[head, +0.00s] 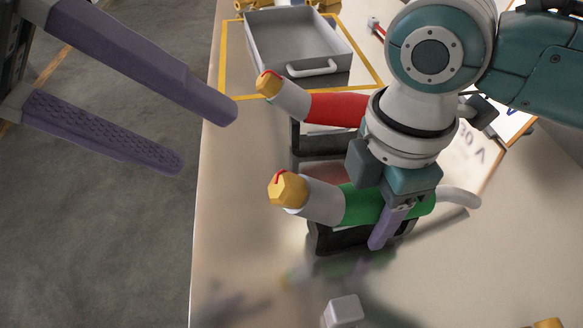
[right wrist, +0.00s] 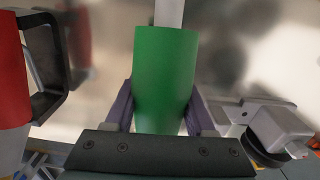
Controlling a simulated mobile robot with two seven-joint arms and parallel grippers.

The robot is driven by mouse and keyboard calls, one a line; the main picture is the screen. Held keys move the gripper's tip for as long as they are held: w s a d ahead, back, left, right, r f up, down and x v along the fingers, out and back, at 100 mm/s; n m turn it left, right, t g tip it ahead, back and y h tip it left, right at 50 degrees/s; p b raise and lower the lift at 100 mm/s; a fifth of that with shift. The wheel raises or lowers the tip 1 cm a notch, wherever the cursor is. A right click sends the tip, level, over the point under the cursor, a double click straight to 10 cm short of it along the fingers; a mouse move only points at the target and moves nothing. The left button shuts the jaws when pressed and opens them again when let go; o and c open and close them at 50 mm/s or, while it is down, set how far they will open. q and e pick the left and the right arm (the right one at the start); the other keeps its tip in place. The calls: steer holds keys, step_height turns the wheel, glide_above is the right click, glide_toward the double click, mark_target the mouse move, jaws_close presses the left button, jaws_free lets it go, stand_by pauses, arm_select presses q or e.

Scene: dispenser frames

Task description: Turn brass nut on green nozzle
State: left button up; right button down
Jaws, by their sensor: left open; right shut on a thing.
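The green nozzle (head: 362,203) lies on a black holder (head: 335,238), its grey front end pointing left. The brass nut (head: 287,189), with a red mark, sits on that front end. My right gripper (head: 392,222) is shut on the green body from above; the right wrist view shows the green body (right wrist: 165,80) between its purple fingers. The nut is out of sight in the right wrist view.
A red nozzle (head: 335,110) with its own brass nut (head: 268,84) lies just behind the green one. A grey tray (head: 345,60) with a white handle stands at the back inside yellow lines. A grey block (head: 343,311) is at the front. The table's left edge (head: 196,235) is clear.

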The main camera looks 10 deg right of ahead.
mark_target(281, 181)
arm_select(q)
step_height(281, 181, up, 3)
steer(key=w+d+m+y, duration=0.15)
steer(key=m+y, duration=0.25)
steer(key=m, duration=1)
steer(key=x, duration=0.7)
steer(key=s+x, duration=0.1)
steer(key=x, duration=0.3)
steer(key=shift+d, duration=0.4)
jaws_close()
